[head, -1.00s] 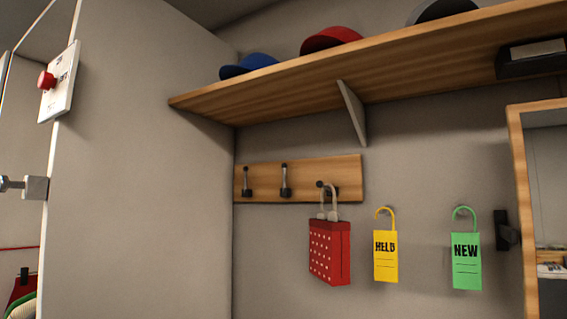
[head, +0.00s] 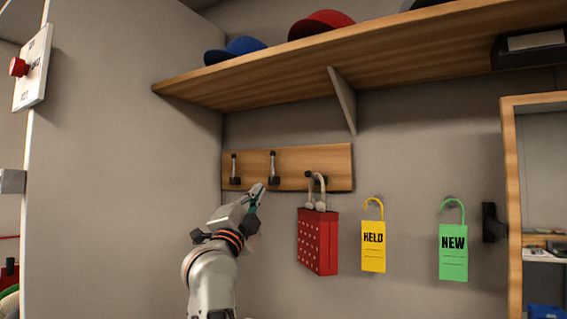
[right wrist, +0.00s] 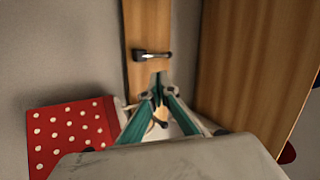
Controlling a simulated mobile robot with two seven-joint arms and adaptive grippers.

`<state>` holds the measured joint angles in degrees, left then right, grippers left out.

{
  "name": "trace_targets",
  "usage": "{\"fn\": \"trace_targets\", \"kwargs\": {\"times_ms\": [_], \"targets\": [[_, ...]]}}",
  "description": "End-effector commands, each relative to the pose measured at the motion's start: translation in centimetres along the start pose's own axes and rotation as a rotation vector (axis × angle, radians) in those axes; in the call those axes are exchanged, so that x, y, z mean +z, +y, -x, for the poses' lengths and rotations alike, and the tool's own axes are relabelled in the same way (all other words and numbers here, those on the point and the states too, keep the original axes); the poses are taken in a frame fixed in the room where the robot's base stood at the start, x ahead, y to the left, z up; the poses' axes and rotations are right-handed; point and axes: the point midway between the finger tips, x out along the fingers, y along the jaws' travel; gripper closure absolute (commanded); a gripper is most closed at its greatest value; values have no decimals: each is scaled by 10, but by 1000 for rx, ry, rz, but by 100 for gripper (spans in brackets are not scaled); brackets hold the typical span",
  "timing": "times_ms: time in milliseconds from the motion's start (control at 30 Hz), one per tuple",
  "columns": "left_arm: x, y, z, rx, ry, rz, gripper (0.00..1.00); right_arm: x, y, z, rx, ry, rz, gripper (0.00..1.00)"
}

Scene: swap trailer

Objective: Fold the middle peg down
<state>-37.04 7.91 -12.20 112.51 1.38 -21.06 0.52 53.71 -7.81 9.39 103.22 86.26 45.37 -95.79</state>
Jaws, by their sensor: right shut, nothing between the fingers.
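The wooden peg rail (head: 295,160) is on the back wall. Its middle peg (head: 274,167) stands upright from a dark base; the left peg (head: 234,168) is also upright. A red dotted bag (head: 317,242) hangs by its loops from the right peg (head: 311,178). My right gripper (head: 258,190) is shut and empty, its tips just below and left of the middle peg's base in the head view. In the right wrist view, the shut fingertips (right wrist: 158,88) are near a peg (right wrist: 152,56) that appears to be the middle one. My left gripper is not in view.
A wooden shelf (head: 400,70) with caps and a bracket (head: 342,98) is above the rail. A yellow HELD tag (head: 373,250) and a green NEW tag (head: 453,252) hang to the right. A grey side wall (head: 120,190) bounds the left.

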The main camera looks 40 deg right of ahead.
Motion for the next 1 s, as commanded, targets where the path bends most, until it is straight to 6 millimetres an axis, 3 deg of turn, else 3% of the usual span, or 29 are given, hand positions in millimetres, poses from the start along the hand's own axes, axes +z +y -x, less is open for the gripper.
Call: {"fn": "trace_targets", "kwargs": {"times_ms": [33,100,333,767,1000], "targets": [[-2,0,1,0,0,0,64,-15,-13,-16,50,-3,-66,100],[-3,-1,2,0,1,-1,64,-25,-22,-31,110,-27,-133,100],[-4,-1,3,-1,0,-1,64,-38,-44,-53,202,-110,-260,100],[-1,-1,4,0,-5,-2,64,-39,-47,-56,212,-124,-273,100],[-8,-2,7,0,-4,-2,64,-36,-43,-80,212,-123,-271,100]]}}
